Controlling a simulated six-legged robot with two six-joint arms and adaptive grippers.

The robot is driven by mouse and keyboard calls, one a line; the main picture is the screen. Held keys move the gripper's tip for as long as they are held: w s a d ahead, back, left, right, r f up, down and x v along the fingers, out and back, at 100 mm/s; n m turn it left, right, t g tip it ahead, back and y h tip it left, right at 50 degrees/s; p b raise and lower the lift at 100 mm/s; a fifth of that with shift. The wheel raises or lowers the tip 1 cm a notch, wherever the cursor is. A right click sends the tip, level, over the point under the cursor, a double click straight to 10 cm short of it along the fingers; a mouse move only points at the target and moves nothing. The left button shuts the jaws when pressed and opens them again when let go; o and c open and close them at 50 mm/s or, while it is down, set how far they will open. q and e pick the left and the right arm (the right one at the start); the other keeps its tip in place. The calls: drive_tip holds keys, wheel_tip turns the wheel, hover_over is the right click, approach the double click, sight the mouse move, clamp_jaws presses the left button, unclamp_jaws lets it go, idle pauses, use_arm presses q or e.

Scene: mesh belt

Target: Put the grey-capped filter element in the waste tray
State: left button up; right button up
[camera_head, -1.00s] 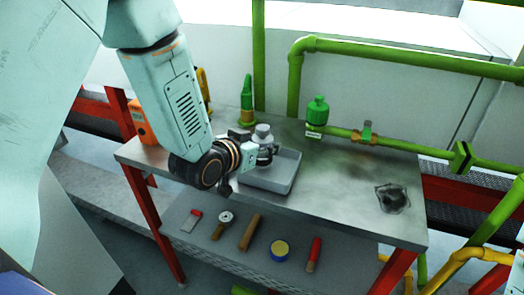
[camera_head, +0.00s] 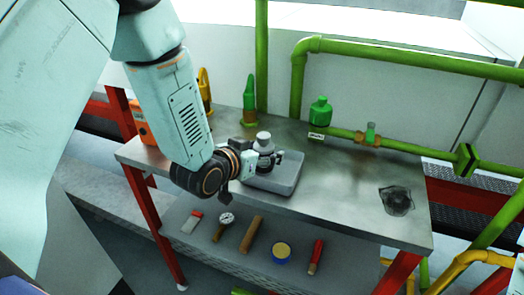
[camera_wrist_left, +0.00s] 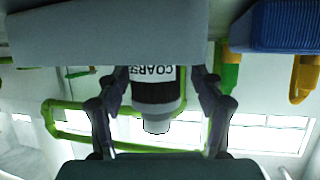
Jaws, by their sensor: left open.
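The filter element (camera_head: 264,138) has a light grey cap and a dark body. It stands upright over the floor of the grey tray (camera_head: 284,188) on the metal bench; its base is hidden. In the left wrist view the filter element (camera_wrist_left: 154,92) appears upside down, with a white band lettered "COARSE" and its grey cap pointing down. My left gripper (camera_head: 265,158) is open, with its fingers on either side of the element. In the wrist view the fingers show gaps beside the body. My right gripper is not in view.
A green bottle (camera_head: 320,110) and green pipes (camera_head: 400,147) run behind the bench (camera_head: 340,200). A dark patch (camera_head: 397,201) lies at the right.

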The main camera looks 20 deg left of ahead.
use_arm(q)
drive_tip(key=shift+d+r, duration=0.1)
drive_tip(key=shift+r, duration=0.1)
drive_tip(key=shift+s+r, duration=0.2)
drive_tip(key=shift+p+v, duration=1.6)
drive_tip(key=shift+v, duration=4.25)
drive_tip(key=s+f+n+g+y, duration=0.1)
drive_tip(key=s+f+g, duration=0.3)
drive_tip(key=s+f, duration=0.4)
drive_tip(key=s+f+n+g+y, duration=0.1)
drive_tip(key=s+f+g, duration=0.35)
drive_tip(key=f, duration=0.65)
drive_tip(key=s+f+g, duration=0.2)
drive_tip(key=s+f, duration=0.1)
drive_tip(key=s, duration=0.4)
drive_tip(key=s+a+f+n+g+y, duration=0.1)
drive_tip(key=s+f, duration=0.3)
drive_tip(key=s, duration=0.4)
drive_tip(key=shift+s+g, duration=0.2)
drive_tip(key=shift+g, duration=0.55)
